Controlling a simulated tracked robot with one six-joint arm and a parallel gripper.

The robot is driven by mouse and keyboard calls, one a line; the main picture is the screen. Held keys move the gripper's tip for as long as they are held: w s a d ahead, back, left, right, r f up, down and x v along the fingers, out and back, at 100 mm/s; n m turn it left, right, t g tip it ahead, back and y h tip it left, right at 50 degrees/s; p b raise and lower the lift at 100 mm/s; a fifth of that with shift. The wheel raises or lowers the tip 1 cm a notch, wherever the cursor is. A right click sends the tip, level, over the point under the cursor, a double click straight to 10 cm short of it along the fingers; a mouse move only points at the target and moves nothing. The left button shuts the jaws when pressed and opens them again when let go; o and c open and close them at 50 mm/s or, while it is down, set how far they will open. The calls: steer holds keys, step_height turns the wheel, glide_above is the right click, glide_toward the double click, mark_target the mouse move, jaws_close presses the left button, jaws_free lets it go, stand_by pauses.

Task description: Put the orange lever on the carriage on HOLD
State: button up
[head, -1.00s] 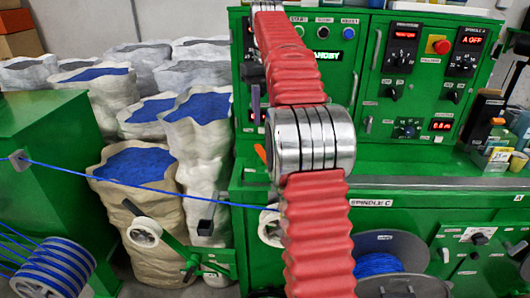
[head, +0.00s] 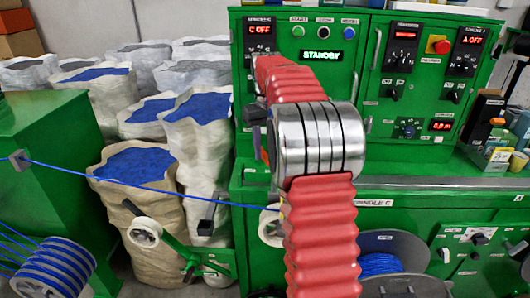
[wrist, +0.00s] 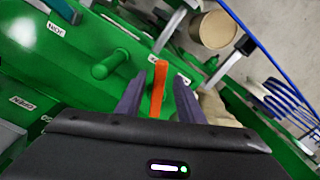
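The orange lever (wrist: 158,92) shows in the wrist view as a narrow upright bar in front of the green carriage. My gripper (wrist: 159,80) is open, with one dark finger on each side of the lever and a visible gap to both. The lever's lower end is hidden behind the gripper body. Small white labels are on the green surface, one at upper left (wrist: 56,29) and one at left (wrist: 22,102); their text is hard to read at this angle. In the head view my red arm covers the carriage, and the lever cannot be made out.
A green peg (wrist: 108,64) sticks out left of the lever. A blue cable (head: 150,183) runs taut across the left to the machine. Sacks of blue material (head: 135,165) stand at left. The green control cabinet (head: 345,85) stands behind my arm, its display reading STANDBY.

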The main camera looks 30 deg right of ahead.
steer(key=shift+f, duration=0.55)
steer(key=shift+c, duration=0.7)
jaws_close()
steer(key=shift+a, duration=0.15)
